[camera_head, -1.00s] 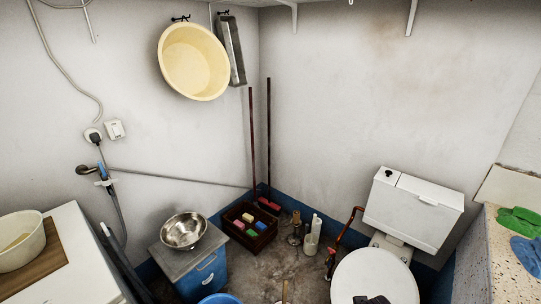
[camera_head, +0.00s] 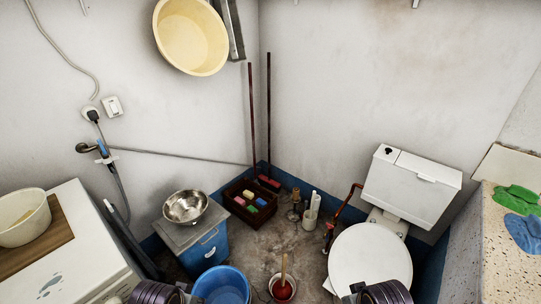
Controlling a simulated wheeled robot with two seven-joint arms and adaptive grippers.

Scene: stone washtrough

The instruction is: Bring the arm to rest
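Dark ribbed parts of my two arms show at the bottom edge, one left of the blue bucket (camera_head: 222,286) and one in front of the toilet (camera_head: 370,262). No gripper fingers can be made out, so neither gripper shows as open or shut. No object is seen held.
A white cabinet (camera_head: 95,240) with a cream basin (camera_head: 22,218) stands left. A crate (camera_head: 262,214), a plunger (camera_head: 283,286) and a stone trough edge (camera_head: 485,245) surround a small patch of bare floor.

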